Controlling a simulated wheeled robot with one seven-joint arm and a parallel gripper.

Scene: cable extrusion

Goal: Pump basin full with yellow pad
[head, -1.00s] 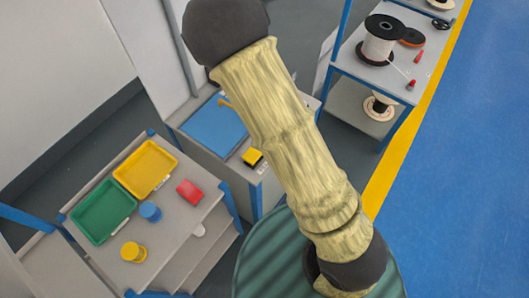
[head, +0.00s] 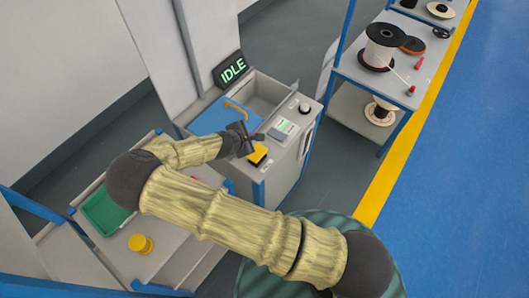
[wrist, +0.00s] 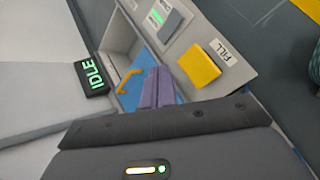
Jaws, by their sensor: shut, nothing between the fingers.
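The yellow pad (head: 257,155) sits on the front ledge of the grey machine, and in the wrist view the yellow pad (wrist: 199,66) lies beside a label reading FILL. The basin (head: 263,92) is the grey recess at the back right of the machine top, and part of it shows in the wrist view (wrist: 119,32); I cannot see any liquid level. A blue lid (head: 215,117) with an orange handle is beside it. My gripper (head: 256,138) is shut and empty, close to the pad on its upper left. In the wrist view my fingers (wrist: 158,75) are apart from the pad.
A sign (head: 231,70) reads IDLE in green. A grey button panel (head: 282,128) and a dark knob (head: 304,108) are on the machine's right. A cart with a green tray (head: 104,210) and yellow jar (head: 140,244) stands left. A spool shelf (head: 362,72) stands right.

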